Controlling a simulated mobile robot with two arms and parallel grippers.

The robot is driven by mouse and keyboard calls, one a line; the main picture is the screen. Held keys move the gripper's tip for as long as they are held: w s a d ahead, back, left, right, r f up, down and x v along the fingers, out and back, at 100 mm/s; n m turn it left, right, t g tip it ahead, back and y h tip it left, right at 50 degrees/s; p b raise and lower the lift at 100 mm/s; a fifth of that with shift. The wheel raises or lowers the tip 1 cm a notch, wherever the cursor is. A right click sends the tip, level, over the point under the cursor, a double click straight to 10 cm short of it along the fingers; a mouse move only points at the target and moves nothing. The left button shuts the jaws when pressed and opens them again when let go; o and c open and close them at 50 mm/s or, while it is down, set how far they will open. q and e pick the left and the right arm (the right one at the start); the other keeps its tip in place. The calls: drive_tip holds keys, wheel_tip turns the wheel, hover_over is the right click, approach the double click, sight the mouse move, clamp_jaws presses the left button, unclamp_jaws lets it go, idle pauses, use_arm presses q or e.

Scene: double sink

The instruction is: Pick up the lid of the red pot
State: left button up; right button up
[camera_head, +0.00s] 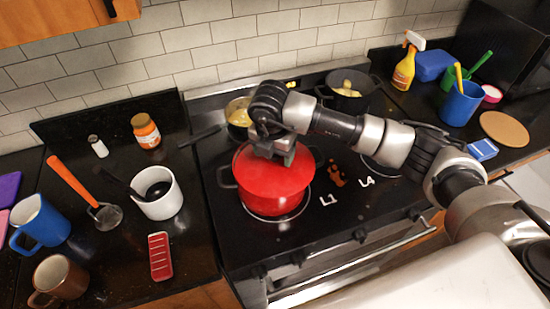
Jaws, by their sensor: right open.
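The red pot (272,198) stands on a front burner of the black stove. Its red lid (262,170) is on top of it, and my right gripper hides part of the lid. My right gripper (277,158) reaches in from the right and is right over the middle of the lid. It is open. The lid's handle is hidden by the gripper, so I cannot tell whether the fingers are around it or touching it. My left gripper is not in view.
A pan with yellow food (238,112) and a dark pot (350,88) stand at the back of the stove. A white cup (160,200), an orange-handled utensil (72,180) and a red tray (159,257) are on the left counter. A spray bottle (404,68) and a blue cup (460,104) stand at right.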

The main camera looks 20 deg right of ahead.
drive_tip(key=shift+f, duration=0.15)
drive_tip(key=shift+c, duration=0.3)
drive_tip(key=shift+w, duration=0.1)
drive_tip(key=c, duration=1.1)
